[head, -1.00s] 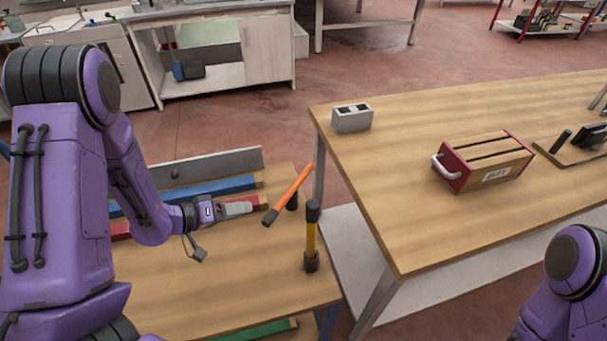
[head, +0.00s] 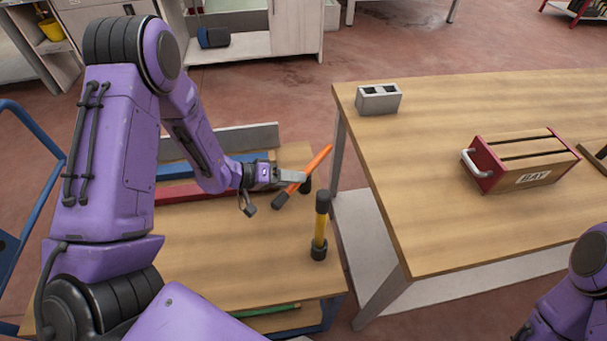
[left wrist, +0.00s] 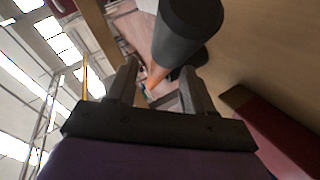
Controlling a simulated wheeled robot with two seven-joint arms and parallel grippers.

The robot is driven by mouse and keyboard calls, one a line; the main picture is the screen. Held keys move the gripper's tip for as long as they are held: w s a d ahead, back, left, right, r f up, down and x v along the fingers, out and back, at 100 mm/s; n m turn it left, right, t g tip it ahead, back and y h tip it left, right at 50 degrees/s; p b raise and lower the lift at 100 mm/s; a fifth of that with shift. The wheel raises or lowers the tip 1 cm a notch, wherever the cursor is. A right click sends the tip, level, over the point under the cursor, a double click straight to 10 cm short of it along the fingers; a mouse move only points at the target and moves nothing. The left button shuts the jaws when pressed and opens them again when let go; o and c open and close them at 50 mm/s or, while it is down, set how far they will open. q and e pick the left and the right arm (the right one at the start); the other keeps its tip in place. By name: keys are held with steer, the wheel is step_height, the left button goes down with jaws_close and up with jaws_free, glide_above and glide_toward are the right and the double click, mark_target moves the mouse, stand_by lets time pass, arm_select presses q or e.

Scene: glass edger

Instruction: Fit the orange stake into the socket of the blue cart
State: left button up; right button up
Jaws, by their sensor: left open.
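The orange stake (head: 319,162) is tilted at the right edge of the blue cart, its dark end (head: 279,200) low at the left and its orange end up to the right. A black socket (head: 306,185) shows behind it at the cart's back right corner. The cart has a wooden deck (head: 215,245). My left gripper (head: 296,178) is open, with its fingertips at the stake. In the left wrist view the stake's dark end (left wrist: 185,35) looms just past the open fingers (left wrist: 158,90); I cannot tell if they touch it. My right gripper is out of view.
A yellow stake (head: 320,228) stands upright at the cart's front right corner. Blue and red bars (head: 190,190) lie along the cart's back. A table to the right holds a grey block (head: 378,99) and a red-ended wooden box (head: 520,163).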

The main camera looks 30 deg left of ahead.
arm_select(q)
steer(key=shift+s+r, duration=0.1)
steer(key=shift+c, duration=0.6)
jaws_close()
